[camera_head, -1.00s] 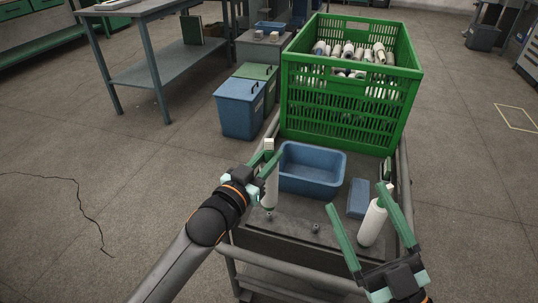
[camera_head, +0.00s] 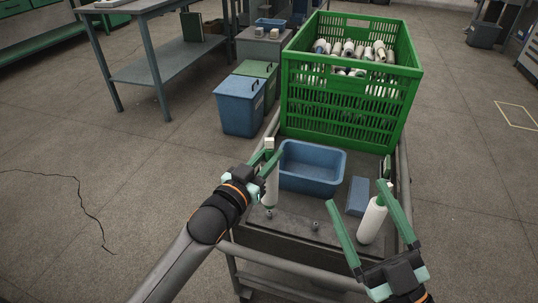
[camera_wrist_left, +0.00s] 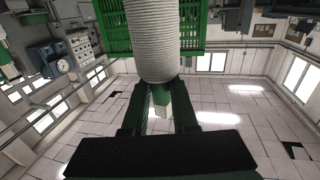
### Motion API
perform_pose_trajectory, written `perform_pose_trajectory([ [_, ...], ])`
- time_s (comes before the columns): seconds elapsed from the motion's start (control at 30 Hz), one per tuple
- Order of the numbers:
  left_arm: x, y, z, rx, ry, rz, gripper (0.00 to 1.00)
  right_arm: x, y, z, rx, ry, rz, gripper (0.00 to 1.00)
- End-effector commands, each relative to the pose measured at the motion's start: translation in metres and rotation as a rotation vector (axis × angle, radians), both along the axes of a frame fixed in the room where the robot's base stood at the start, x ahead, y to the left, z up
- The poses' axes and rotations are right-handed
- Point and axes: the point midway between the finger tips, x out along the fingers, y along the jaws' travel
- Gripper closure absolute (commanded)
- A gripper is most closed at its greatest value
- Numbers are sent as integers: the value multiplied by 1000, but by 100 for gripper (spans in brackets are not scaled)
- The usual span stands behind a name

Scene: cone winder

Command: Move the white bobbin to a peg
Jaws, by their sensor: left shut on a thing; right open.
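The white bobbin (camera_head: 271,188) stands upright in my left gripper (camera_head: 268,160), which is shut on it near its upper part. In the left wrist view the wound bobbin (camera_wrist_left: 152,40) rises from between the fingers. A small peg (camera_head: 268,213) shows right at the bobbin's lower end; I cannot tell whether the bobbin is on it or just behind or above it. Another peg (camera_head: 315,226) on the cart top is bare. My right gripper (camera_head: 356,194) is open and empty at the cart's right side.
A white bottle (camera_head: 371,222) with a green top shows between the right fingers, not gripped. A blue tray (camera_head: 310,186) and blue block (camera_head: 358,196) lie on the cart. A green crate (camera_head: 345,118) of bobbins stands behind. Blue and green bins (camera_head: 240,105) stand left.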

Motion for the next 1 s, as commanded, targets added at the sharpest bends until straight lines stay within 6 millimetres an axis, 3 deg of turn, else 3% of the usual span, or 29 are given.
perform_pose_trajectory([
  [1.0, 0, 0, -22, -1, -2, 0, 100, 0, 0, -12, 0, 0, 0, 12],
])
